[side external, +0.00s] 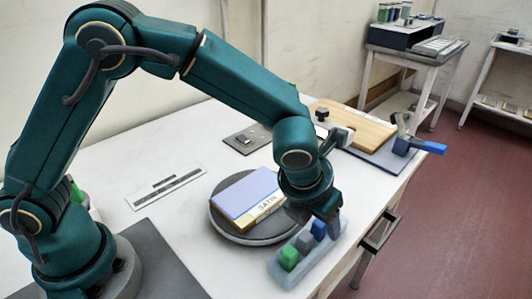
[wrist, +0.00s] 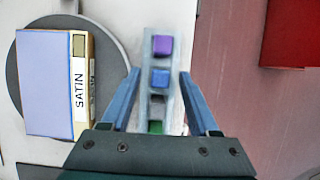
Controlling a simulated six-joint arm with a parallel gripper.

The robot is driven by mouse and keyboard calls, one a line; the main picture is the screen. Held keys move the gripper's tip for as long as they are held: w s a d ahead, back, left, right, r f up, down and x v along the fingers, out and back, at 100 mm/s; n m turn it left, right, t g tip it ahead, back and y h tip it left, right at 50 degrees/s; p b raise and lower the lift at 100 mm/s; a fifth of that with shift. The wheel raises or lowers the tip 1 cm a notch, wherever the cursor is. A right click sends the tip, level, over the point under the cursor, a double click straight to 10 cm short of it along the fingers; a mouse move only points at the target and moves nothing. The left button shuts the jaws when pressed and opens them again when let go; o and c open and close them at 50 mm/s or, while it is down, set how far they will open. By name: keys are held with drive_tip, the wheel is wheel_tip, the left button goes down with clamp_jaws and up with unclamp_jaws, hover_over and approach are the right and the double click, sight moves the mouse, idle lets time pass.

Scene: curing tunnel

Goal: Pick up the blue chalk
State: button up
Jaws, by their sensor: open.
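The blue chalk (wrist: 160,77) stands in a narrow pale grey holder, between a purple piece (wrist: 162,45) and a dark slot or piece. It also shows in the side external view (side external: 318,229), close to my gripper. A green piece (side external: 289,257) is at the holder's near end. My gripper (wrist: 160,72) is open, pointing down over the holder (side external: 275,268). In the wrist view its fingers lie on both sides of the blue chalk, with gaps visible. I cannot tell exactly how high the fingertips are. The purple piece is hidden in the side external view.
A box marked SATIN (side external: 250,195) lies on a dark round turntable (side external: 225,222) left of the holder. The table's edge is close on the holder's right. A wooden board (side external: 350,125) and a blue-handled clamp (side external: 425,146) are farther back.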

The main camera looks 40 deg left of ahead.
clamp_jaws()
drive_tip(key=shift+r, duration=0.15)
